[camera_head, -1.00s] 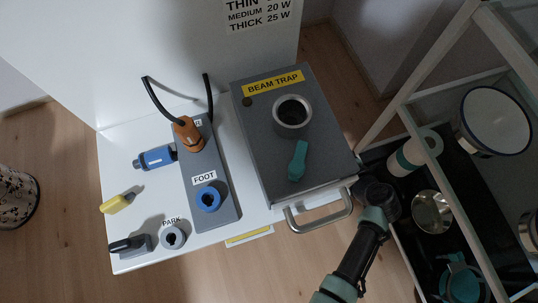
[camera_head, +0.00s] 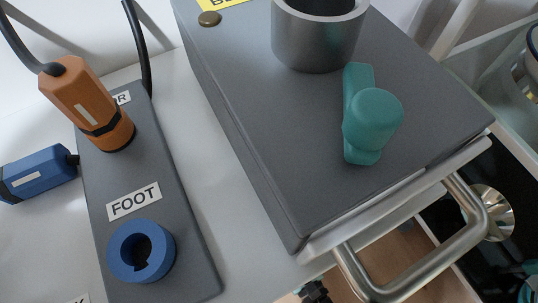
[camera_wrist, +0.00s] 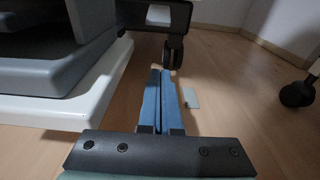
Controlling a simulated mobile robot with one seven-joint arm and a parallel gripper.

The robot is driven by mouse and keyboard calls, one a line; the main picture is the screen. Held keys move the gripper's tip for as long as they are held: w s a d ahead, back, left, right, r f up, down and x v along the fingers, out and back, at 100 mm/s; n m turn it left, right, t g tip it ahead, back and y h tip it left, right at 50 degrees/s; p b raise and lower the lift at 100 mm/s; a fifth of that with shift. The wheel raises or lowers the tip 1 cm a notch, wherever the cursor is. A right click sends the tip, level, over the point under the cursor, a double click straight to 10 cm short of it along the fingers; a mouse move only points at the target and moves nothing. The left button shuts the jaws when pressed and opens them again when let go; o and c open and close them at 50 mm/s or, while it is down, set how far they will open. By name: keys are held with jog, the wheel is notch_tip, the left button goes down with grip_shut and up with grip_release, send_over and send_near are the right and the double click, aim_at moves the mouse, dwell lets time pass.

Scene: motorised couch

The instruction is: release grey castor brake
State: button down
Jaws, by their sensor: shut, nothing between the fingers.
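In the wrist view my gripper (camera_wrist: 165,75) is shut, its two blue fingers together with nothing between them. It points out low over the wooden floor. Just beyond the fingertips stands a dark castor wheel (camera_wrist: 172,50) under a dark frame. A small light grey plate (camera_wrist: 190,97) shows just right of the fingers, apart from them in the picture. I cannot tell whether this plate is the grey castor brake, or whether the brake is up or down. Another dark castor (camera_wrist: 297,93) stands at the right edge. The head view does not clearly show my gripper.
In the head view are the grey box with a teal knob (camera_head: 372,120), a metal handle (camera_head: 400,275), an orange plug (camera_head: 85,100) and the blue FOOT socket (camera_head: 140,250).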

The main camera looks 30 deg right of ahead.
jog(key=shift+w, duration=0.1)
jog(key=w+b, duration=0.1)
jog(key=w, duration=0.2)
jog(key=w+f+b, duration=0.1)
jog(key=w+b, duration=0.1)
jog(key=w, duration=0.2)
jog(key=w+b, duration=0.1)
jog(key=w, duration=0.2)
jog(key=shift+w+a+f+b, duration=0.15)
jog(key=shift+a+b, duration=0.05)
jog(key=shift+b, duration=0.15)
jog(key=shift+s+r, duration=0.25)
jog(key=shift+r, duration=0.45)
jog(key=shift+s+r, duration=0.25)
jog(key=shift+r, duration=0.5)
jog(key=shift+s+r, duration=0.25)
jog(key=shift+r, duration=0.45)
jog(key=shift+p, duration=0.3)
jog(key=shift+r, duration=0.1)
